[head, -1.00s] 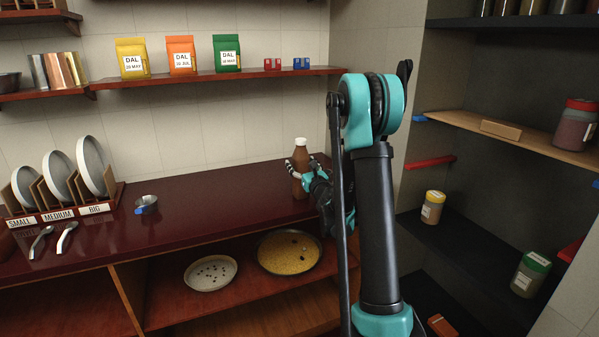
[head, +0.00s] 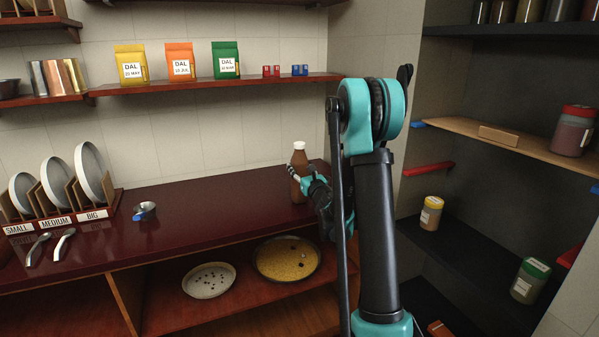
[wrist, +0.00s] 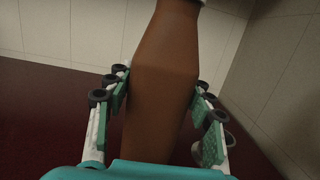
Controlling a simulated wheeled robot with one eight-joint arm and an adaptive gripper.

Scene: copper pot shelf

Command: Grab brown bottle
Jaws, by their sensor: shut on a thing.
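The brown bottle (head: 299,163) with a white cap stands upright at the back right of the dark red counter (head: 190,212) in the head view. My gripper (head: 303,181) reaches it from the right and is shut on its body. In the wrist view the bottle (wrist: 163,80) fills the middle, between the green pads of my gripper (wrist: 160,115). The bottle's lower part is partly hidden by the gripper. I cannot tell whether its base touches the counter.
A small metal cup (head: 146,210) and two spoons lie left on the counter, by a plate rack (head: 62,222). Dal packets (head: 180,63) stand on the wall shelf above. Two pans (head: 287,259) sit on the lower shelf. Dark shelves with jars (head: 431,212) are at the right.

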